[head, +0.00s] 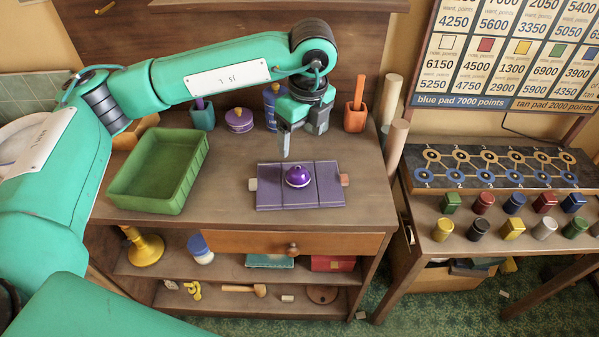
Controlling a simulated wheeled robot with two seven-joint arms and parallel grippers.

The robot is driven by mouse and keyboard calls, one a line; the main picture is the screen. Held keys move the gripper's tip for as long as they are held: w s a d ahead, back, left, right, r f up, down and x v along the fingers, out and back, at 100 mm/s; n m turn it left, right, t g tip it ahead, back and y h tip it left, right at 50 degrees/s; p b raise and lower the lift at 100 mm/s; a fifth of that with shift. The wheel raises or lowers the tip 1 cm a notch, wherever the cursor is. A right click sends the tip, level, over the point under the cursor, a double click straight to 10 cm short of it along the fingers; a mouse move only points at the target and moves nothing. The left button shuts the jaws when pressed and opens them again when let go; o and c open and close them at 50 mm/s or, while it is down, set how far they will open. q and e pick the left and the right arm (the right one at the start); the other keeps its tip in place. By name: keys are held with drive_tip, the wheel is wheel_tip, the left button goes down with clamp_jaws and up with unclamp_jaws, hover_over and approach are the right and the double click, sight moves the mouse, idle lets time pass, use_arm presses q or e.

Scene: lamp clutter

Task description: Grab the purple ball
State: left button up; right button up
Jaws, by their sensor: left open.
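A shiny purple ball (298,175) with a pale band near its base rests on the middle of a flat purple tray (328,196) on the wooden table. My left gripper (300,143) is open and empty, pointing down above and behind the ball. One finger hangs lower at the left. The gripper does not appear to touch the ball. My right gripper is not in view.
A green bin (160,172) stands left of the tray. A purple lidded jar (239,120), a blue container (272,100) and an orange cup (355,118) stand behind. The table front is clear.

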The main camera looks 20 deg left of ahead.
sight(299, 167)
use_arm(q)
drive_tip(key=f, duration=0.5)
drive_tip(key=a+f+p, duration=0.1)
drive_tip(key=f, duration=0.2)
drive_tip(key=shift+w, duration=0.25)
drive_tip(key=f, duration=0.1)
drive_tip(key=f+p, duration=0.1)
drive_tip(key=f, duration=0.3)
drive_tip(key=shift+w+f, duration=0.1)
drive_tip(key=shift+w, duration=0.2)
drive_tip(key=shift+c, duration=0.7)
drive_tip(key=c, duration=0.9)
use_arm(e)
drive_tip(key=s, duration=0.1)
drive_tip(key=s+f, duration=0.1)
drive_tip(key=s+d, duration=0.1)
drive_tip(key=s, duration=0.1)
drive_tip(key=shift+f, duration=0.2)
